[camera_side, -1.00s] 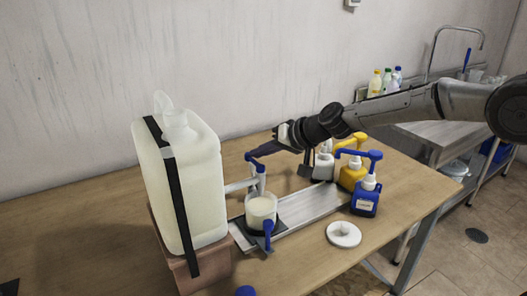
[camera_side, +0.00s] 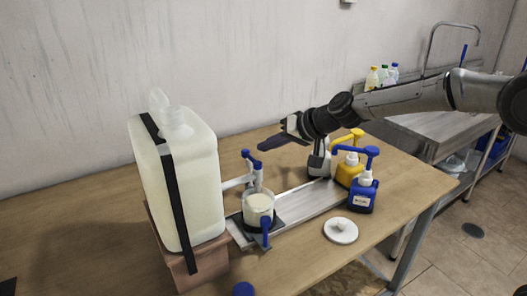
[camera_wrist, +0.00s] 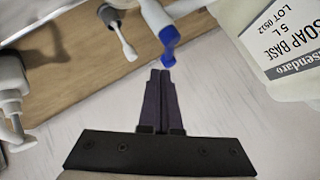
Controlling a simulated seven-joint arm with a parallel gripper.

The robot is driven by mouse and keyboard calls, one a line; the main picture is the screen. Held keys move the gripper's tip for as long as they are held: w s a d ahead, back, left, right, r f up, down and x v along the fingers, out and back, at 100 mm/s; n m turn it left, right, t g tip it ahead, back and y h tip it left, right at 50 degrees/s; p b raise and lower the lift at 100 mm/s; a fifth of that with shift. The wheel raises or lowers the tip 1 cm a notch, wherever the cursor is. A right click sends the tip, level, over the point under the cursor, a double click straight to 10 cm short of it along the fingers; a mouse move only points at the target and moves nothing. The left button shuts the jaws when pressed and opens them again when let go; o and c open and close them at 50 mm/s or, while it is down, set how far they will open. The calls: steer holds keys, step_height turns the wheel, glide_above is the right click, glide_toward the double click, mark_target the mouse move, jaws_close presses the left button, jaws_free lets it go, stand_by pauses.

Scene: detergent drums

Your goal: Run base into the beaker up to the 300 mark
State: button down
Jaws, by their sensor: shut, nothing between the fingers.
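The drum of soap base (camera_side: 180,185) is a tall, pale container with a black strap, at the left. Its label shows in the wrist view (camera_wrist: 290,50). A tap with a blue handle (camera_side: 252,160) sticks out from its lower side. The handle also shows in the wrist view (camera_wrist: 168,42). A clear beaker (camera_side: 258,208) with cream liquid stands below the tap. Its marks are too small to read. My gripper (camera_side: 264,147) is shut and empty, just above and right of the blue handle. In the wrist view its fingertips (camera_wrist: 160,74) point at the handle, apparently with a small gap.
The beaker stands on a dark pad at the end of a metal rail (camera_side: 310,203). A white disc (camera_side: 341,230) lies in front. A blue cap (camera_side: 243,289) is at the front edge.

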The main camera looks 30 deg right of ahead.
steer(key=s+d+r+n+t, duration=0.1)
steer(key=s+d+r, duration=0.2)
steer(key=s+r, duration=0.4)
steer(key=s+d+r, duration=0.3)
steer(key=s+r, duration=0.4)
steer(key=s, duration=0.1)
steer(key=s+d+f+n+g+h, duration=0.1)
steer(key=s+d+f, duration=0.1)
steer(key=s+f, duration=0.3)
steer(key=s+d+f+n+g+h, duration=0.1)
steer(key=s+f, duration=0.4)
steer(key=s, duration=0.7)
steer(key=s+d+f+g+h, duration=0.2)
steer(key=s+d+f+g, duration=0.1)
steer(key=s, duration=0.6)
steer(key=shift+d+f+n, duration=0.4)
steer(key=shift+d+f, duration=0.05)
steer(key=shift+f, duration=0.45)
